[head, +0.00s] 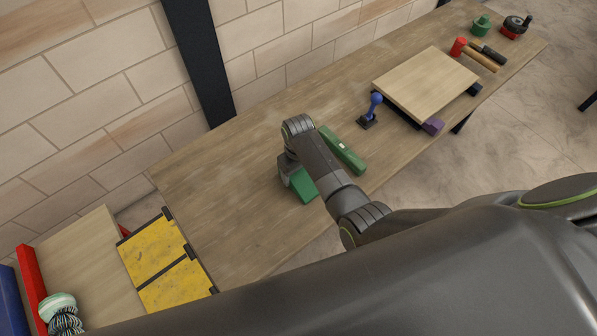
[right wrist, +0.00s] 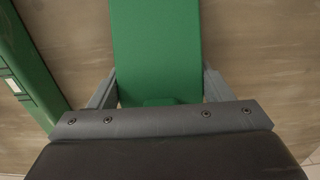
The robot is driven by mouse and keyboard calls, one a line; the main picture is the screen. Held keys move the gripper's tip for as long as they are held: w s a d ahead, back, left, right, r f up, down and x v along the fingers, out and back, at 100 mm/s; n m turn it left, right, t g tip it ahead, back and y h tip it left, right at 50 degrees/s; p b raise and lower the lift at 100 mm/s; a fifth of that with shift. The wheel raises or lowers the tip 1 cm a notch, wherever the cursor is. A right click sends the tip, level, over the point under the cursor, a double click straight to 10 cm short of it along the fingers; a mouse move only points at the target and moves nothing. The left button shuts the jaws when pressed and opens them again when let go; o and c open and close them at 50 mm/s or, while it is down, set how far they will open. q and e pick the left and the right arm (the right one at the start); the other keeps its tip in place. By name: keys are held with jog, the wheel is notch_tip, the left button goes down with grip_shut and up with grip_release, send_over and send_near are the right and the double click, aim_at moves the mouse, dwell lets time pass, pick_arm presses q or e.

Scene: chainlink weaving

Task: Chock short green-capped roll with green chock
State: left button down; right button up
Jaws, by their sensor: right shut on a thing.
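A green chock (head: 304,187) is at my right gripper (head: 291,184), over the wooden bench. In the right wrist view, the same chock (right wrist: 156,48) is a broad flat green piece between the two grey fingers, and the gripper (right wrist: 158,92) is shut on it. Whether the chock touches the bench is unclear. A roll with a pale green cap (head: 58,304) and a dark striped body (head: 66,323) is at the lower left of the head view; its lower part is cut off by the frame edge. My left gripper is out of view.
A long green tool (head: 343,150) lies beside the right gripper. Yellow panels with dark edges (head: 160,256), a red bar (head: 32,286) and a blue bar (head: 10,299) are at lower left. A blue-handled tool (head: 375,105), wooden board (head: 425,82) and red-headed mallet (head: 459,46) are farther right.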

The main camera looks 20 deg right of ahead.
jog(key=shift+r, duration=0.15)
notch_tip(320, 180, up, 10)
jog(key=shift+f+b, duration=0.1)
jog(key=shift+b, duration=0.25)
